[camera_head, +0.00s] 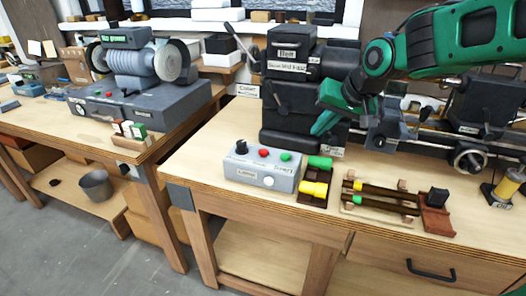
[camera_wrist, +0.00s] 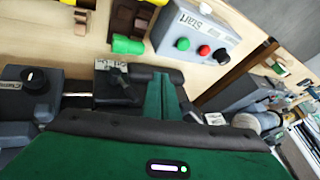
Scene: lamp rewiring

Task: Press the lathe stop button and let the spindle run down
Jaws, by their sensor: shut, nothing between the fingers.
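The lathe's grey control box (camera_head: 262,179) sits at the bench's front left, with a black knob (camera_head: 241,147), a red button (camera_head: 264,153) and a green button (camera_head: 286,156) on top. The wrist view also shows the box (camera_wrist: 190,27), its red button (camera_wrist: 204,50) and its green button (camera_wrist: 183,44). The dark lathe headstock (camera_head: 289,100) stands behind it. My green gripper (camera_head: 319,127) is shut and empty in front of the headstock, behind and right of the box, apart from the buttons. Its fingers also show in the wrist view (camera_wrist: 161,82). Whether the spindle turns cannot be told.
Green and yellow cylinders lie in a brown tray (camera_head: 312,200) right of the box. A rack with dark rods (camera_head: 380,201) lies farther right. A bench grinder (camera_head: 140,65) stands on the left bench, across a gap. The bench front before the box is clear.

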